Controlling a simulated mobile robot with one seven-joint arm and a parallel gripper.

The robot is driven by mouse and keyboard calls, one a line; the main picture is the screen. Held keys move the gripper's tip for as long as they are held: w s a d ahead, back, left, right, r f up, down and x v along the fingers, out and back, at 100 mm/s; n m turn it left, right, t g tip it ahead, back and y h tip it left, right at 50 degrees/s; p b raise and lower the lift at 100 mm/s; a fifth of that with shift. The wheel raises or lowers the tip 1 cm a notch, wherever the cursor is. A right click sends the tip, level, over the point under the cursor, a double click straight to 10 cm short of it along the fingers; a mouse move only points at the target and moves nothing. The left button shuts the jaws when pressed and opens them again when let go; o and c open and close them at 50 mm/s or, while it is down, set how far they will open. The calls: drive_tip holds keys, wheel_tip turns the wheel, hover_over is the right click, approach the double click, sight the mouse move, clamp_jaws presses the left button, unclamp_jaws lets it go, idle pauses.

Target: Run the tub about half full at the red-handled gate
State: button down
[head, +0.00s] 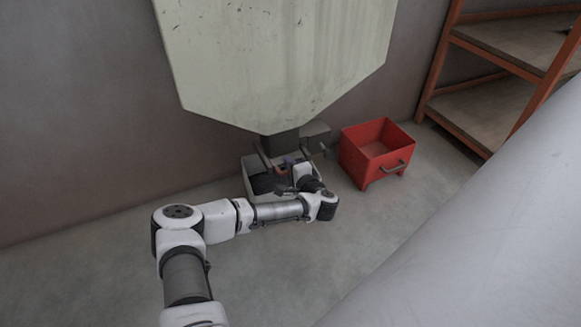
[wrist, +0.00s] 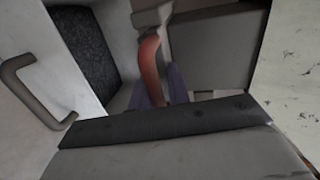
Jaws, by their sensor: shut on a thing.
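The white tub (head: 247,173) stands on the floor under the pale hopper (head: 275,60). In the wrist view the tub (wrist: 55,50) is at the left, with a grey bail handle (wrist: 38,92). A dark grainy surface (wrist: 85,45), which looks like pellets, shows inside it; its depth is hard to judge. My gripper (wrist: 160,88) is shut on this handle, a finger on each side. The gate opening and any stream are hidden.
A red bin (head: 365,165) with a front handle stands on the floor just right of the hopper. An orange-framed shelf (head: 490,105) is at the upper right. The floor left of my arm is clear. A wall runs close behind the hopper.

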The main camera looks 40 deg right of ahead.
drive_tip(key=s, duration=0.1)
drive_tip(key=s+p, duration=0.1)
drive_tip(key=s+a+p, duration=0.1)
drive_tip(key=shift+s+f, duration=0.3)
drive_tip(key=shift+s, duration=0.05)
drive_tip(key=c, duration=1.5)
unclamp_jaws()
drive_tip(key=shift+o, duration=0.2)
drive_tip(key=shift+w, duration=0.1)
drive_tip(key=shift+r, duration=0.1)
drive_tip(key=p+v, duration=0.4)
drive_tip(key=v, duration=0.9)
drive_tip(key=shift+s+p, duration=0.3)
drive_tip(key=shift+s, duration=0.1)
drive_tip(key=shift+a+r, duration=0.1)
